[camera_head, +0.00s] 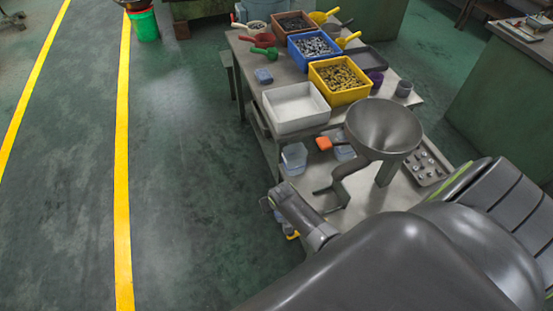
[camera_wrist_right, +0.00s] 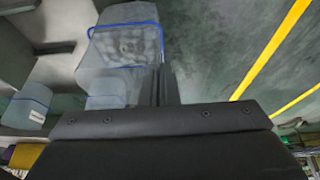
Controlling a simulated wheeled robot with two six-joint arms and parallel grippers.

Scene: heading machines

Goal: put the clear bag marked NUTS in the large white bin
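The large white bin (camera_head: 296,108) stands empty at the front left of the table top. My right gripper (camera_head: 272,204) reaches down beside the table's left edge, with my arm covering the lower right of the head view. In the right wrist view a clear bag with a blue edge (camera_wrist_right: 125,45) lies just beyond the dark fingers (camera_wrist_right: 163,86). Its marking is not readable, and I cannot tell whether the fingers hold it. Another clear bag (camera_wrist_right: 28,105) is at the left of that view. Clear bags (camera_head: 294,157) also show on the lower shelf. My left gripper is not in view.
Yellow (camera_head: 339,80) and blue (camera_head: 313,47) bins with small metal parts stand behind the white bin. A small clear packet (camera_head: 264,76) lies left of them. A metal hopper (camera_head: 383,128) rises at the right. Open floor (camera_head: 190,180) lies left of the table.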

